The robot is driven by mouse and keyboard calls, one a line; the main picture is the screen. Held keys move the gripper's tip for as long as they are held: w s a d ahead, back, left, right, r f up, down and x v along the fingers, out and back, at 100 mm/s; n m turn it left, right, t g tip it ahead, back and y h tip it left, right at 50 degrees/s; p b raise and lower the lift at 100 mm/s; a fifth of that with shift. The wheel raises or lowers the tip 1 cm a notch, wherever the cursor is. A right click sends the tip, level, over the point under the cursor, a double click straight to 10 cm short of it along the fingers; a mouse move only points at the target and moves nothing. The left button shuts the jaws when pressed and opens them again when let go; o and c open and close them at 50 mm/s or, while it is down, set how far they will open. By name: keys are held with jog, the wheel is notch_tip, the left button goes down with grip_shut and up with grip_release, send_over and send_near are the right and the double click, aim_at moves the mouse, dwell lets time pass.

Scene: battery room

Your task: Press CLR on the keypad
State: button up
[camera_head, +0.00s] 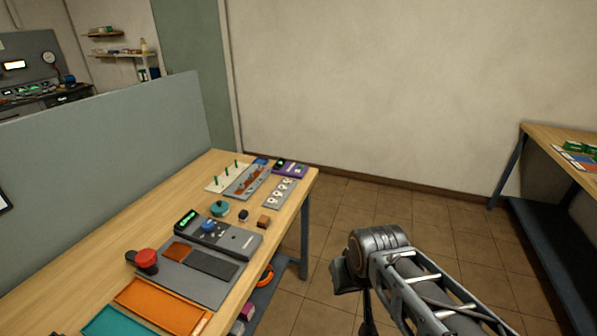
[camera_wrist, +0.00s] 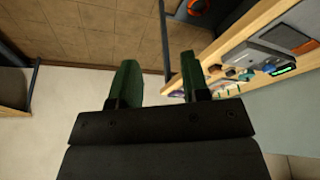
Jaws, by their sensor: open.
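No key labelled CLR is legible in either view, and I cannot tell for sure which unit is the keypad. A grey console (camera_head: 221,236) with a green display and a blue knob lies on the wooden bench; it also shows in the wrist view (camera_wrist: 262,53). A small purple unit (camera_head: 291,171) with a green-lit part sits at the bench's far end. My gripper (camera_wrist: 160,80) is open and empty, its two green fingers apart. In the head view my arm's end hangs over the floor to the right of the bench, clear of everything on it.
A grey partition (camera_head: 110,140) stands behind. Tiled floor is free between the bench and another table (camera_head: 560,140).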

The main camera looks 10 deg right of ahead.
grip_shut()
dwell(0.5)
dwell(1.4)
